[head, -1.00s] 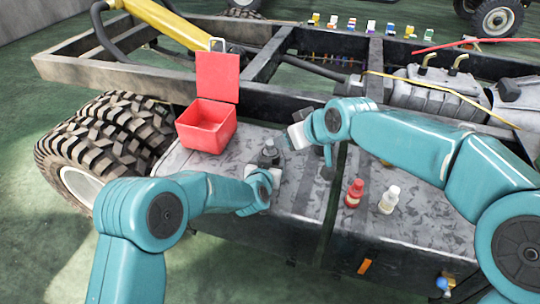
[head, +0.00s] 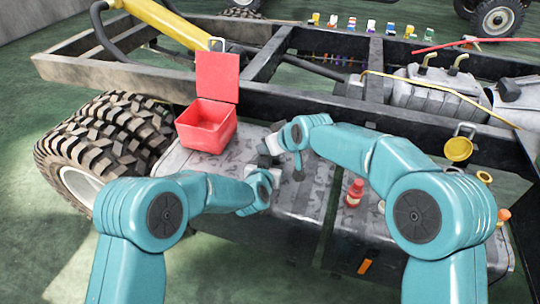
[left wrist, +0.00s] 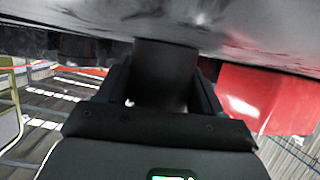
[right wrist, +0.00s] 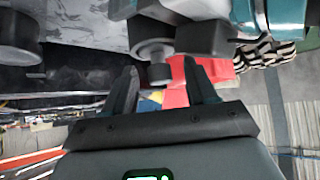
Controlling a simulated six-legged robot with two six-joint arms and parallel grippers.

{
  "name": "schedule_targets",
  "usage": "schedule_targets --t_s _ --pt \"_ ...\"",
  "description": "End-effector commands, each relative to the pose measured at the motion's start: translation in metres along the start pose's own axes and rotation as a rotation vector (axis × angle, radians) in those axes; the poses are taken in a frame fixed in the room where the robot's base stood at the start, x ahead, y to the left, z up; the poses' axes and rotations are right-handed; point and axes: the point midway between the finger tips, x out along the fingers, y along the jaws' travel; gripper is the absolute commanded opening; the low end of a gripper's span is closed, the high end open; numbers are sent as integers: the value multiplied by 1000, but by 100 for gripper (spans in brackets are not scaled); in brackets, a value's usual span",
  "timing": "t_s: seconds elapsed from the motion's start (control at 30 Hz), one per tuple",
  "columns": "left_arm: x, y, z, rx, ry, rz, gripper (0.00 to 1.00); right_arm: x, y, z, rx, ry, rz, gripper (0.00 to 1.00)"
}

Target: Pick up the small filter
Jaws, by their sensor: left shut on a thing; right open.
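The small filter looks like a short dark cylinder (left wrist: 163,75) in the left wrist view. My left gripper (left wrist: 165,95) is shut on it, low over the grey tank top. In the right wrist view the filter is a grey cylinder with a narrower end (right wrist: 153,50). My right gripper (right wrist: 160,80) is open, its fingertips either side of that narrower end, and I cannot tell if they touch it. In the head view my left gripper (head: 262,172) and right gripper (head: 272,147) meet there and hide most of the filter.
An open red box (head: 206,128) stands on the tank behind left. A red bottle (head: 354,192) stands right of the grippers. Gold-coloured parts (head: 458,149) are at the right. Frame rails (head: 110,72) run behind. Bare tank top (head: 300,195) lies in front.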

Motion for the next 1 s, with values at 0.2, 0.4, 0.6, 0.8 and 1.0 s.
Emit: schedule_targets --t_s 0.2,0.4,0.6,0.8,1.0 --pt "0 0 -1 0 2 0 29 0 0 0 0 -1 0 0" --pt "0 0 -1 0 2 -1 29 0 0 0 0 -1 0 0" --pt "0 0 -1 0 1 0 29 -11 0 -11 -1 3 1 0" --pt "0 0 -1 0 1 0 29 -42 0 -42 0 5 1 0" --pt "0 0 -1 0 1 0 29 -65 0 -65 1 2 1 0"
